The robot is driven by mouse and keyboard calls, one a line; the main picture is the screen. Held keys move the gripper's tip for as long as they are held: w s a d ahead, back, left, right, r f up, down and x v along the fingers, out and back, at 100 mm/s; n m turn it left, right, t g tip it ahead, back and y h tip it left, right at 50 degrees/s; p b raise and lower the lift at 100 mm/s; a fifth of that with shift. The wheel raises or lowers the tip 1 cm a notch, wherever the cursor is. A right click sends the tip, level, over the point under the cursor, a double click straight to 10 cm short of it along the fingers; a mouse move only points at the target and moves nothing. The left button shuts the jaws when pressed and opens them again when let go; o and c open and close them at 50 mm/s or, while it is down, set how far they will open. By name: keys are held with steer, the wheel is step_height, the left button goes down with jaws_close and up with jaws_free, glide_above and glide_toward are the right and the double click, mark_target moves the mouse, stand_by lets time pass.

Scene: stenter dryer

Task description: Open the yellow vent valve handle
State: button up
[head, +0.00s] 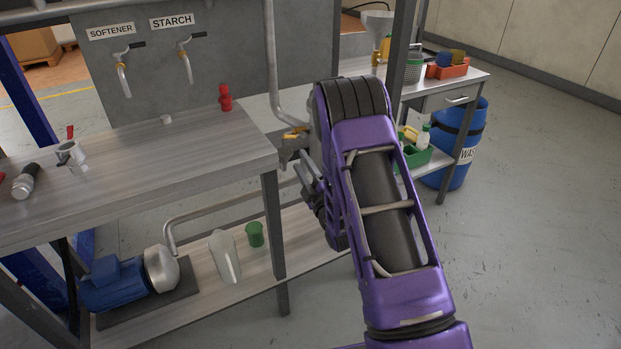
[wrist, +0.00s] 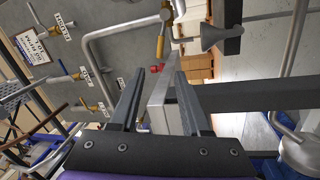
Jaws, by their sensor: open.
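The yellow vent valve handle (head: 296,133) sits at the lower end of a grey pipe, just past the right end of the workbench. In the wrist view the yellow handle (wrist: 161,45) shows ahead of the fingertips, slightly above the gap between them in the picture. My gripper (wrist: 160,73) is open, with nothing between its two dark fingers. In the head view my gripper (head: 304,172) is just below the handle and apart from it. My purple arm hides part of the gripper and the area right of the valve.
A blue drum (head: 470,135) stands at right. The right floor is clear.

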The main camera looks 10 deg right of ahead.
steer(key=v, duration=0.5)
steer(key=shift+s, duration=0.15)
